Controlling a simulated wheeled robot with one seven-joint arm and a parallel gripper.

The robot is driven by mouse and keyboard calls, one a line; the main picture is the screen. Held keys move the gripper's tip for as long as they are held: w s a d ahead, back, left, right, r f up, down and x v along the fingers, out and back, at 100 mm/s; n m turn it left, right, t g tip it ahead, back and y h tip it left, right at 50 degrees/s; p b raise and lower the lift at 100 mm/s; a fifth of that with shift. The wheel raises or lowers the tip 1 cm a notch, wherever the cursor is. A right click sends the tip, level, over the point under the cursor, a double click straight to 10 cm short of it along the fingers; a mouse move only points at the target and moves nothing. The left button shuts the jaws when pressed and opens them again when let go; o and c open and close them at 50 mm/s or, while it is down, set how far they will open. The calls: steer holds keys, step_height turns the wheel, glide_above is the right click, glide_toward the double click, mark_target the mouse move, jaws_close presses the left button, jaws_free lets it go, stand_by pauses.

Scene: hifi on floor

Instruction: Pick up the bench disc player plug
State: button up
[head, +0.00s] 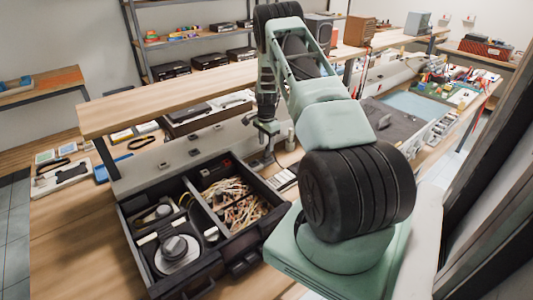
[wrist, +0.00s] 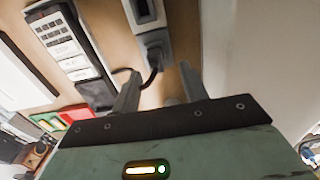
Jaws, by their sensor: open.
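In the wrist view, a grey plug (wrist: 155,46) with a dark cord lies ahead of my gripper (wrist: 159,72), beside or against a pale block with a dark face (wrist: 147,12). I cannot tell whether it is plugged in, nor for certain that it is the disc player's plug. My gripper is open, with one finger to each side of the cord and nothing held between them. In the head view, my gripper (head: 266,130) points down over the bench behind the dark drawer box; the plug is too small to make out there.
A dark box (head: 128,222) with cables and a round device stands in front. A wooden shelf (head: 180,92) runs above the bench, close to my arm. In the wrist view, a white-faced strip (wrist: 66,42) lies left of the plug, and a pale surface (wrist: 245,60) fills the right.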

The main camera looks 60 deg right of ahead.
mark_target(267, 150)
steer(key=shift+s+a+f+p, duration=0.1)
steer(key=shift+f+p, duration=0.4)
steer(key=shift+f, duration=0.6)
steer(key=shift+s+a+f+p, duration=0.1)
steer(key=shift+f+p, duration=0.35)
steer(key=shift+f, duration=0.6)
jaws_close()
steer(key=shift+r, duration=0.1)
